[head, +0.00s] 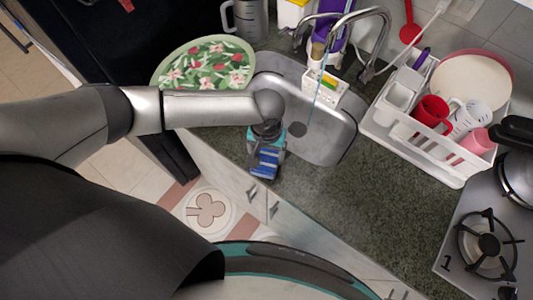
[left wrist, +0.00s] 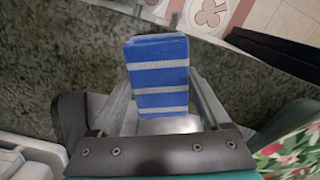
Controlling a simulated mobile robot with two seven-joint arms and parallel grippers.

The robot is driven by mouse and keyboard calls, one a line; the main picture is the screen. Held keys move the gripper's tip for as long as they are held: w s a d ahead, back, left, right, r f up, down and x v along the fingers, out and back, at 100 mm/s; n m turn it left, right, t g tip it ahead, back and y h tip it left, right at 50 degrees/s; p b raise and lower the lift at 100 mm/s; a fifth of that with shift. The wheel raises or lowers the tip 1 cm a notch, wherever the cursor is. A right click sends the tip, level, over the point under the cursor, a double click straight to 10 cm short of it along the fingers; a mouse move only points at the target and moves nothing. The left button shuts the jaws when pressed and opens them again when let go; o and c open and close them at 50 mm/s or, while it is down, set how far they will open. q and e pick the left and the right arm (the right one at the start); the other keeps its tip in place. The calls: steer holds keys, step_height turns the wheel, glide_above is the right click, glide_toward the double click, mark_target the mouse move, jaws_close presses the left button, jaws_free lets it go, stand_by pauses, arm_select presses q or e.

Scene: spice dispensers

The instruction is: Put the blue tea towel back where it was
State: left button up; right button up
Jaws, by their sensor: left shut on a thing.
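The blue tea towel (head: 268,162) with pale stripes is folded into a small block. In the head view it is at my left gripper (head: 267,142), over the counter's front edge beside the sink. In the left wrist view the towel (left wrist: 160,72) sits between the two fingers of the left gripper (left wrist: 160,88), which is shut on it. The dark green counter shows around and below it there. I cannot tell whether the towel touches the counter. My right gripper is in neither view.
A sink (head: 333,136) with a tap (head: 360,14) lies right of the towel. A flowered green tray (head: 205,66) is at the sink's left. A white dish rack (head: 426,151) with cups and a hob (head: 452,262) stand further right. The front counter (head: 350,205) is bare.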

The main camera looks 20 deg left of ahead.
mark_target(267, 154)
arm_select(q)
steer(key=shift+f, duration=0.15)
steer(key=o, duration=1.2)
steer(key=shift+c, duration=0.2)
step_height(267, 154, up, 12)
steer(key=p, duration=0.1)
